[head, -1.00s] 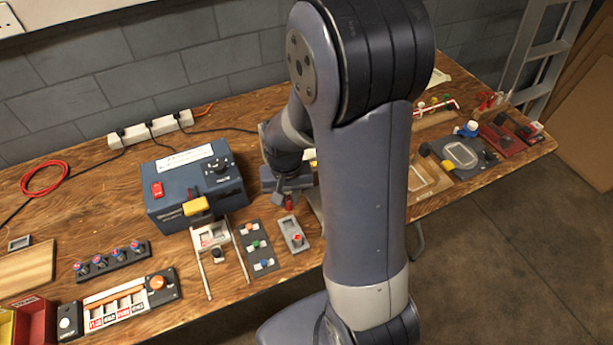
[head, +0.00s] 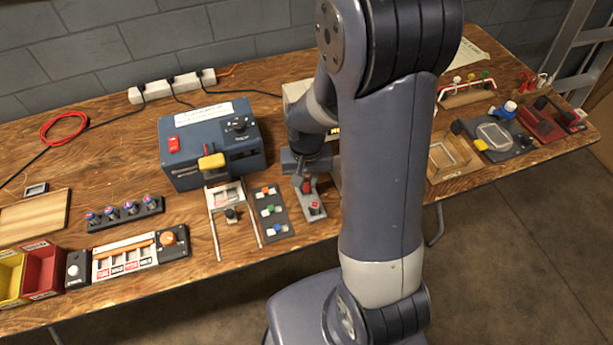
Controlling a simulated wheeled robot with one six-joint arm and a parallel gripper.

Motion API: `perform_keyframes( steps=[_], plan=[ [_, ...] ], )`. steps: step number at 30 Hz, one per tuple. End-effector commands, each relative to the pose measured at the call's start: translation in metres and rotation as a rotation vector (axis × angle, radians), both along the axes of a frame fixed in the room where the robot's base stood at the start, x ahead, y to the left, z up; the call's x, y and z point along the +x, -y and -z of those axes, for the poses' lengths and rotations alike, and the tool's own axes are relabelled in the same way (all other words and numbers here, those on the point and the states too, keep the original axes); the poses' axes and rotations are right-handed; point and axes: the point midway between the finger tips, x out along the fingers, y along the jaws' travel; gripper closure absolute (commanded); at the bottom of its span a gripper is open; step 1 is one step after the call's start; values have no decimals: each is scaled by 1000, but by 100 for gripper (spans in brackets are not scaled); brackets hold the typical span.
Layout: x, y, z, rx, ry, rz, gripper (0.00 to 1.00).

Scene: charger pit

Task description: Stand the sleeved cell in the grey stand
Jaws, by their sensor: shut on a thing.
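My gripper (head: 306,176) points down over the bench, right of the blue-grey charger box. It is shut on a small red thing (head: 307,187), probably the sleeved cell; the fingers and the low angle hide most of it. Just in front of it lies a small grey block (head: 312,212) with a red round part on top, possibly the grey stand. The held thing's lower end is close to the back of this block; I cannot tell whether they touch.
The charger box (head: 190,160) has a yellow handle. A dark rack (head: 125,215) holds several cells. A pale box stands behind my arm. Bare wood (head: 110,165) lies left of the charger.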

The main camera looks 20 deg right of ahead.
Motion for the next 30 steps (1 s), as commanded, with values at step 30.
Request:
perform_keyframes(
  steps=[30],
  plan=[
    [0, 0, 13, 0, 0, 0, 100]
  ],
)
